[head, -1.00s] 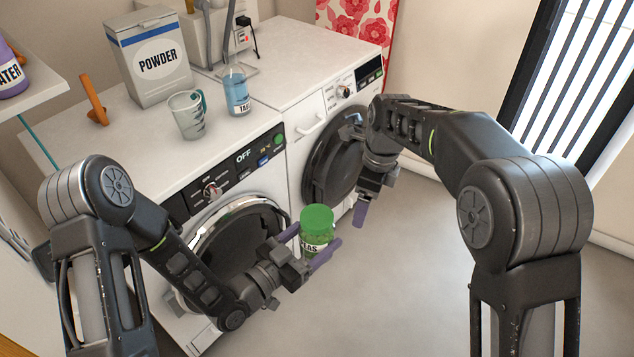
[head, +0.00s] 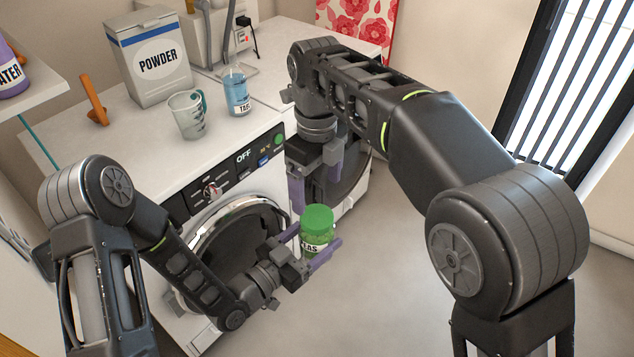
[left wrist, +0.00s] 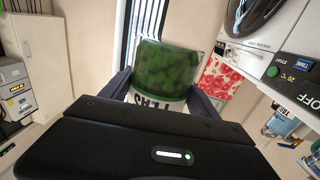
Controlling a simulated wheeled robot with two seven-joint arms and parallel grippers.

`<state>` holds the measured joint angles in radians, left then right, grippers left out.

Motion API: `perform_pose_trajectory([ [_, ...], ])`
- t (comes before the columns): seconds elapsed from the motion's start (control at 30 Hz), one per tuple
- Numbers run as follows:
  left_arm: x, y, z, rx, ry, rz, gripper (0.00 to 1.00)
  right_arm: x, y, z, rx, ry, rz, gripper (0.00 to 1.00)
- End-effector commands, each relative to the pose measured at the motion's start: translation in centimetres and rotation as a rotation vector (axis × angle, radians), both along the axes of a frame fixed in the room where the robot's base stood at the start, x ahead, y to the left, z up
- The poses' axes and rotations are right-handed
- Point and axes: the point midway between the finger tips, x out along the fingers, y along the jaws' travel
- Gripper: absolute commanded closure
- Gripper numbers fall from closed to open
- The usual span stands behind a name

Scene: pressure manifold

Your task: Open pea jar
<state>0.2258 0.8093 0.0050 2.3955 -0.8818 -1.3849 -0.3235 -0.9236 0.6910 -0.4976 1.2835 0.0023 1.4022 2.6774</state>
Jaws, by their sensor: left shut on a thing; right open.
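The pea jar (head: 316,240) has a green lid (head: 317,217) on top and a white label, and stands upright in the air in front of the washing machines. My left gripper (head: 309,246) is shut on the jar's body; in the left wrist view the jar (left wrist: 165,75) sits between its fingers, and its lid is not clearly visible. My right gripper (head: 317,178) is open and empty, fingers pointing down, just above the lid. A gap between its fingertips and the lid seems to be there, but the depth is hard to tell.
Two white washing machines stand behind the grippers. On top are a powder box (head: 155,62), a measuring cup (head: 188,115), a blue bottle (head: 236,92) and an orange object (head: 94,98). The grey floor (head: 375,285) at right is clear.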

Motion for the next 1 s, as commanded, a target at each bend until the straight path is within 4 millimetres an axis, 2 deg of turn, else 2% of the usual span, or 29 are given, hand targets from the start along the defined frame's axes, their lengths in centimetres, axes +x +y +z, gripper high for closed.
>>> perform_pose_trajectory([
  [0.17,0.0,0.0,0.1,-0.001,-0.003,0.0,1.0,0.0,0.0,-1.7,-0.001,0.003,0.0,0.15],
  [0.4,0.0,0.0,0.1,-0.001,-0.003,0.0,1.0,-0.1,-0.1,-5.3,-0.001,0.003,0.0,0.15],
  [0.57,0.0,0.0,0.1,-0.001,-0.003,0.0,1.0,0.0,0.0,-7.1,-0.001,0.003,0.0,0.15],
  [0.93,0.0,0.0,0.1,-0.001,-0.003,0.0,1.0,0.0,0.0,-7.8,0.001,-0.001,0.001,0.15],
  [1.0,0.0,0.0,0.1,-0.001,-0.003,0.0,1.0,0.0,0.0,-7.8,0.001,-0.001,0.001,0.2],
])
